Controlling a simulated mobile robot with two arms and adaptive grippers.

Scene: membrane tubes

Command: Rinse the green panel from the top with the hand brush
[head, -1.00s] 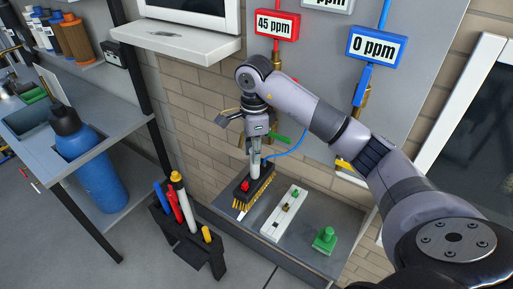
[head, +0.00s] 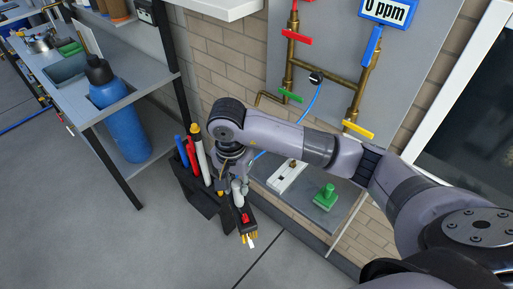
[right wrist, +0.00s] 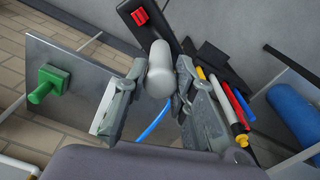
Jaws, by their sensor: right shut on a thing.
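My right gripper (head: 236,188) is shut on the pale grey handle of the hand brush; both fingers press on the handle in the right wrist view (right wrist: 160,100). The brush (head: 245,226) has a black head with a red button and yellow bristles pointing down. It hangs over the floor, just left of the grey shelf. In the right wrist view its handle (right wrist: 160,72) points at the camera. A green block with a knob (head: 325,197) sits on the shelf. A flat green piece (head: 70,48) lies by the bench at the upper left. I cannot tell which is the green panel. My left gripper is not in view.
A black holder (head: 200,205) with coloured tools stands close left of the brush. A thin blue hose (head: 312,100) comes from the brass pipes. A blue bottle (head: 120,120) stands in the bench. Floor at front left is clear.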

